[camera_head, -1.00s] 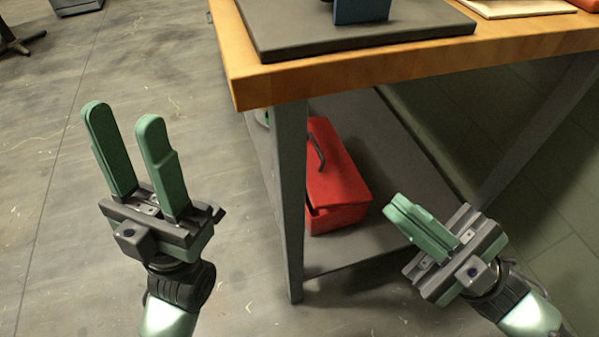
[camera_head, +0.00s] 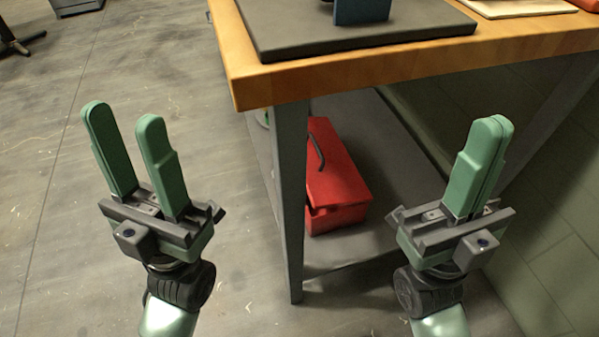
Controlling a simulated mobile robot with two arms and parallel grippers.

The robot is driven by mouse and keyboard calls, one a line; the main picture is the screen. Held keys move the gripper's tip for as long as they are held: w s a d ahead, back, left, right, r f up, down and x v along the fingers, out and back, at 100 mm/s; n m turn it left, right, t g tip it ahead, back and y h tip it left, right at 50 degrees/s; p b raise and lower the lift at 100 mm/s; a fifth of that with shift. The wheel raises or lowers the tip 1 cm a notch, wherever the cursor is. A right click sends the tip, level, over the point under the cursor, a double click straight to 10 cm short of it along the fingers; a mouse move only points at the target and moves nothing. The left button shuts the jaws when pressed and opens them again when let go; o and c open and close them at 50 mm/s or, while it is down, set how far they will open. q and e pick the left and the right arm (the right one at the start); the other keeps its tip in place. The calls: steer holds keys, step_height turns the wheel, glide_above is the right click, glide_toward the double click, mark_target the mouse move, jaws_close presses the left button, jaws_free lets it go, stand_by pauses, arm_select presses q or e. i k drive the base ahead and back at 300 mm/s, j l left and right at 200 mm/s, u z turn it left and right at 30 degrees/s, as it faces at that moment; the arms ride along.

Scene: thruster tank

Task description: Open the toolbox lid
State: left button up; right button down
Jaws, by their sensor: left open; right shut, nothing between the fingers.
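A red toolbox (camera_head: 338,182) sits on the grey lower shelf under the workbench. Its lid looks closed, and a dark handle (camera_head: 317,151) is on top. The bench's front leg hides part of its left side. My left gripper (camera_head: 127,133) is open and empty, over the floor to the left of the bench leg, well apart from the toolbox. My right gripper (camera_head: 491,128) is shut and empty, to the right of the toolbox and apart from it, with its fingers pointing up.
The wooden benchtop (camera_head: 420,66) overhangs the shelf (camera_head: 385,131), with a dark mat (camera_head: 356,34) and a blue object (camera_head: 361,10) on it. A grey metal leg (camera_head: 290,200) stands between my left gripper and the toolbox.

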mark_target(333, 178)
steer(key=j, duration=0.85)
steer(key=i+j, duration=0.15)
steer(key=j, duration=0.2)
steer(key=i+j, duration=0.2)
steer(key=i+j+z, duration=0.1)
steer(key=j, duration=0.35)
steer(key=i, duration=0.05)
